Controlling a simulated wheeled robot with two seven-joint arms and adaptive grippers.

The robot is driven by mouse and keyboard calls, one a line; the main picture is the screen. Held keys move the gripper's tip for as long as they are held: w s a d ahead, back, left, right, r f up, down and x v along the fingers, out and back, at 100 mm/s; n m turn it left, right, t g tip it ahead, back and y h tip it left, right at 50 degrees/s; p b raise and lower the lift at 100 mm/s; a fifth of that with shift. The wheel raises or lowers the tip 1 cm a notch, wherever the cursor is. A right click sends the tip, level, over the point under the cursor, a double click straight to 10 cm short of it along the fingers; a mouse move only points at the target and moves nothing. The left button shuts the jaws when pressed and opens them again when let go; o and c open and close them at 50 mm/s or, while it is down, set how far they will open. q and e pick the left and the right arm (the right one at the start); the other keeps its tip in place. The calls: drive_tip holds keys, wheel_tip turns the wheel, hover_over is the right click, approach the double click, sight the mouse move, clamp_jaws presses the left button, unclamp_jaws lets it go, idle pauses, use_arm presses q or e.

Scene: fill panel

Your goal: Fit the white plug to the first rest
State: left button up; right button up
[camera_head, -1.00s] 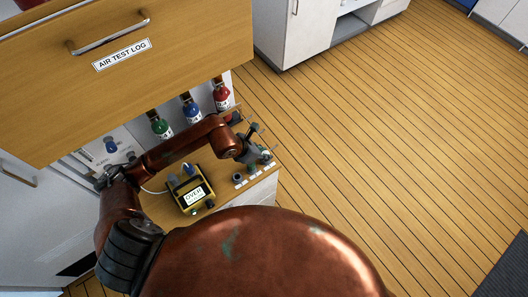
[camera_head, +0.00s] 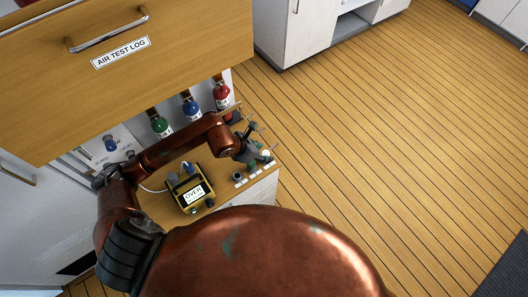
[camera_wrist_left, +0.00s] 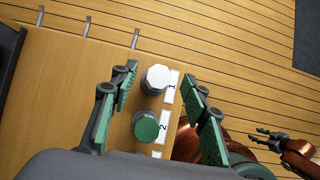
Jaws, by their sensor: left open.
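The white plug (camera_wrist_left: 157,78) stands at the spot marked 1 near the counter's edge, with a grey part showing beneath it. It appears seated on the first rest, which it mostly hides. It also shows as a small white spot in the head view (camera_head: 266,153). My left gripper (camera_wrist_left: 160,71) is open, its green-padded fingers on either side of the white plug, with clear gaps to both. In the head view the left gripper (camera_head: 258,144) is over the rests. My right gripper (camera_wrist_left: 266,138) shows at the right of the wrist view, open and empty, away from the counter.
A green plug (camera_wrist_left: 146,126) stands at the spot marked 2, beside the white one. A yellow meter (camera_head: 190,194) sits on the counter left of the rests. Green, blue and red bottles (camera_head: 222,95) line the back. A drawer (camera_head: 120,60) overhangs.

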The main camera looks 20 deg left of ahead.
use_arm(q)
drive_tip(key=v, duration=1)
drive_tip(key=shift+s+a+r, duration=0.15)
drive_tip(key=shift+a+r, duration=0.1)
drive_tip(key=shift+r, duration=0.05)
drive_tip(key=shift+s, duration=0.1)
